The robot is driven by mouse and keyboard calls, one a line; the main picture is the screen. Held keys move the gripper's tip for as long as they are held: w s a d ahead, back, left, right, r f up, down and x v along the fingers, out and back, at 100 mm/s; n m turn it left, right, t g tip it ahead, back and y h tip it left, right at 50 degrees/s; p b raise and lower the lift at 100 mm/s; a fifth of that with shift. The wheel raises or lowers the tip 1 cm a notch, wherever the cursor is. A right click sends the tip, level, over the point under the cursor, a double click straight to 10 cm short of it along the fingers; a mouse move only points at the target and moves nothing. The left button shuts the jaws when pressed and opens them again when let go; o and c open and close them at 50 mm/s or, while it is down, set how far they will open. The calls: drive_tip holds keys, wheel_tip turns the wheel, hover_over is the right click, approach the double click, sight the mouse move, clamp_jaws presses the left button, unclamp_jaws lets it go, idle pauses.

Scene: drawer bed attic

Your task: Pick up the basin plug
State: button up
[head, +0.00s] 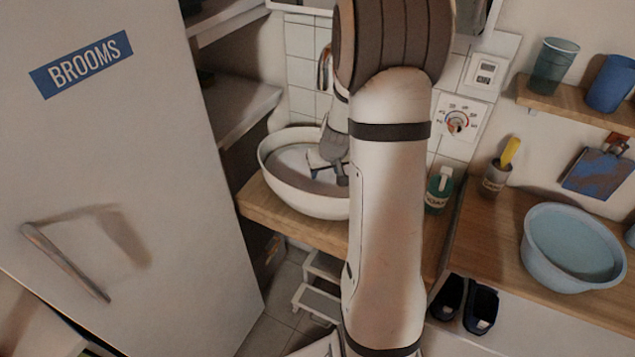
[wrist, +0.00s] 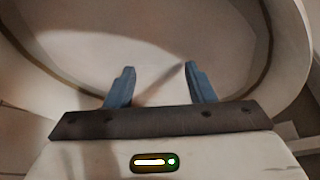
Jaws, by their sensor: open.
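A round white basin (head: 300,203) stands on a wooden counter, and its pale inside fills much of the wrist view (wrist: 160,45). My gripper (head: 326,173) is inside the basin's outline in the head view. In the wrist view its two blue fingers (wrist: 158,85) are apart, with nothing seen held between them. A thin dark streak lies beyond and between the fingers; I cannot tell whether it is a shadow or an object. I cannot make out the basin plug in either view. My arm hides the basin's right side in the head view.
A tall door marked BROOMS (head: 150,170) stands at the left, beside dark shelves (head: 240,105). A green bottle (head: 438,190) stands right of my arm. A blue tub (head: 570,280) sits on the right counter. A small step stool (head: 318,300) is below.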

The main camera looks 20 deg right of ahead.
sight(322, 178)
drive_tip(key=x, duration=0.7)
drive_tip(key=shift+w, duration=0.25)
drive_tip(key=c, duration=0.7)
drive_tip(key=shift+o, duration=0.2)
drive_tip(key=shift+r, duration=0.1)
